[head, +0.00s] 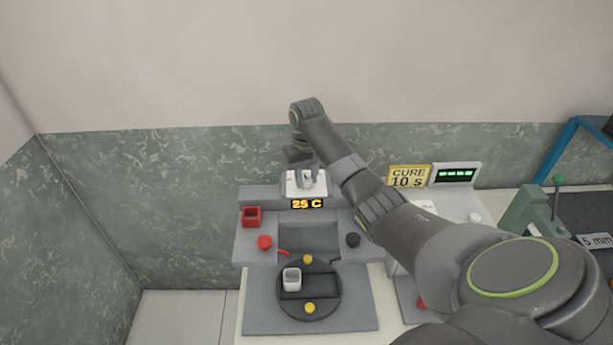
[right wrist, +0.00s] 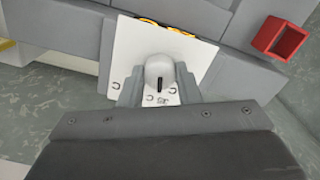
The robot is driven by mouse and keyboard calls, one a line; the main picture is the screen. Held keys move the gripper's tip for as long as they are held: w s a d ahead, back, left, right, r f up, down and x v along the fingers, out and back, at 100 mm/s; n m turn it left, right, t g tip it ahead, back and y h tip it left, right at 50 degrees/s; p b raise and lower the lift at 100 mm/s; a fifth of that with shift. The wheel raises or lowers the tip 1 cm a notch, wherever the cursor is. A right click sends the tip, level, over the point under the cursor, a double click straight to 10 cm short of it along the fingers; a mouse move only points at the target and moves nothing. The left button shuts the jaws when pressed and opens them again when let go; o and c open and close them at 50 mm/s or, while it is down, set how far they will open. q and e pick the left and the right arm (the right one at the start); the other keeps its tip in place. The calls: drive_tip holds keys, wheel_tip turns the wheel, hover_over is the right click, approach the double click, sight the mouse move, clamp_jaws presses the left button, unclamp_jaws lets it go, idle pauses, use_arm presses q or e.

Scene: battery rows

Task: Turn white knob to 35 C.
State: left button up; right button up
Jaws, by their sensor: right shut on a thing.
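The white knob (right wrist: 158,70) sits on a white dial plate (right wrist: 120,58) with small printed marks. My right gripper (right wrist: 159,86) is shut on the knob, one finger on each side of it. A black pointer line on the knob faces the bottom of the right wrist view, toward small print too unclear to read surely. In the head view the right gripper (head: 307,178) reaches down onto the dial plate (head: 292,186) from behind, and it hides much of the knob. The orange display (head: 307,204) below the plate reads 25 C. My left gripper is not in view.
A red open box (head: 251,217), a red knob (head: 265,242) and a black knob (head: 353,240) are on the grey machine. A yellow "CURE 10 s" sign (head: 408,177) stands right of my right arm.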

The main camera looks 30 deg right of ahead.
drive_tip(key=shift+f, duration=0.1)
drive_tip(key=o, duration=1)
